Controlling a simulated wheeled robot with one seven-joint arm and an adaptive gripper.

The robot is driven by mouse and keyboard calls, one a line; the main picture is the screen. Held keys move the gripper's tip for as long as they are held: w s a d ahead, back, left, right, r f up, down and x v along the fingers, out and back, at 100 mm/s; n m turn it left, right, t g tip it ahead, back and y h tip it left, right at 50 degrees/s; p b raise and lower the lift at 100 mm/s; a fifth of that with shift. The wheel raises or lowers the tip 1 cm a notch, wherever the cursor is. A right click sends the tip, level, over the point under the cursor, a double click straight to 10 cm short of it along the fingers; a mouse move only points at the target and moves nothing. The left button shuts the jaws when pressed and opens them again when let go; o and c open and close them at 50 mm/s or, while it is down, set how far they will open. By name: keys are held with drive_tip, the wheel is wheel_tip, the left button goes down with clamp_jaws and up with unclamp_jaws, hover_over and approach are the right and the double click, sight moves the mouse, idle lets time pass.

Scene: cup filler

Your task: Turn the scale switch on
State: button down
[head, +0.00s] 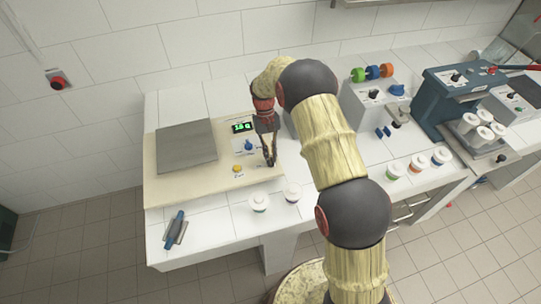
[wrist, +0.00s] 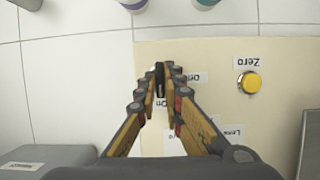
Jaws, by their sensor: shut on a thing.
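The scale (head: 215,178) is a beige panel on the white counter, with a grey weighing plate (head: 187,146) and a display (head: 242,127) showing green digits. Its black switch (wrist: 160,78) stands between my fingertips in the wrist view, beside labels that seem to read "Off" and "On". My gripper (head: 269,160) reaches down at the panel's right side and is shut on the switch; its fingertips also show in the wrist view (wrist: 161,82). The fingers partly hide the switch, and I cannot tell which way it is set.
A yellow Zero button (wrist: 249,83) and a blue knob (head: 248,146) are close to my gripper. White cups (head: 259,201) stand in front of the scale. A blue-handled tool (head: 175,227) lies at the front left. Other machines (head: 372,104) stand to the right.

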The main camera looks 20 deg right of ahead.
drive_tip(key=c, duration=1.9)
unclamp_jaws()
drive_tip(key=shift+r, duration=0.1)
drive_tip(key=v, duration=1.2)
